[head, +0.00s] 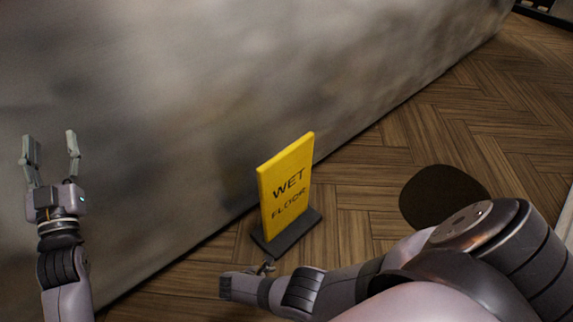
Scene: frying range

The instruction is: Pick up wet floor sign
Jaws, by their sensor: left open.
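The yellow wet floor sign (287,187) stands upright on its dark base on the wooden floor, close to the grey wall, in the middle of the head view. Its face reads "WET FLOOR". My left gripper (50,147) is raised at the left, in front of the wall, with its fingers apart and nothing between them. It is well to the left of the sign. My right arm comes in from the lower right and its end reaches just below the sign's base in the picture.
A long grey wall (150,90) runs behind the sign from lower left to upper right. A dark round patch (440,195) lies on the floor to the right. The herringbone wooden floor (500,110) is clear at the upper right. A pale edge shows at the far right.

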